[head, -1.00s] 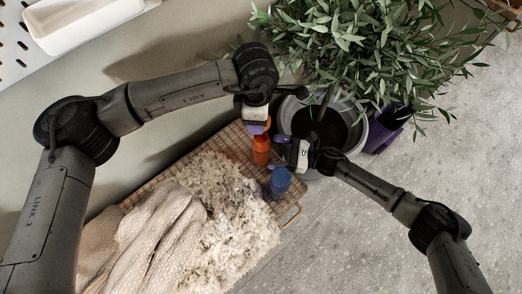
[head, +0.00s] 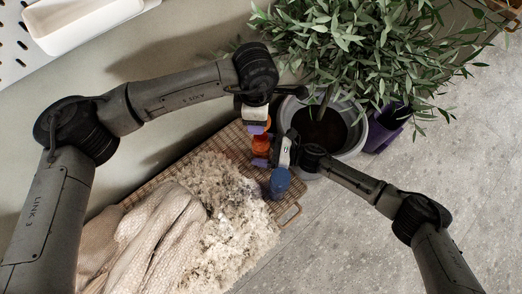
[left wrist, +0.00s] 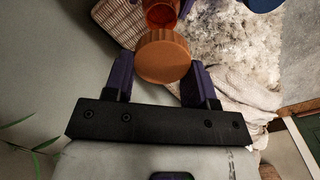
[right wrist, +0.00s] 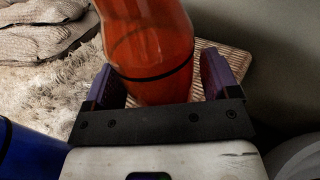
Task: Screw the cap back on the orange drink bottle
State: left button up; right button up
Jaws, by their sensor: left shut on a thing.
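The orange drink bottle (head: 261,146) stands on the woven mat, its open mouth (left wrist: 160,15) showing in the left wrist view. My left gripper (head: 257,128) is shut on the orange cap (left wrist: 163,56) and holds it close to the bottle's mouth; I cannot tell the exact gap. My right gripper (head: 268,153) has its purple fingers on either side of the bottle's body. In the right wrist view the bottle (right wrist: 150,50) is between these fingers, with a narrow gap showing at the right finger, so it looks open.
A blue bottle (head: 280,182) stands close by my right gripper. A shaggy fleece (head: 225,210) and a pale cloth (head: 150,225) cover much of the woven mat (head: 232,142). A grey pot (head: 352,112) and a leafy plant (head: 360,45) stand just behind to the right.

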aim_at(257, 136)
jog(key=c, duration=1.2)
pick_arm(q)
jog(key=shift+f, duration=2.5)
pick_arm(e)
jog(key=shift+o, duration=0.2)
pick_arm(q)
jog(key=shift+f, duration=0.9)
jog(key=shift+f, duration=0.55)
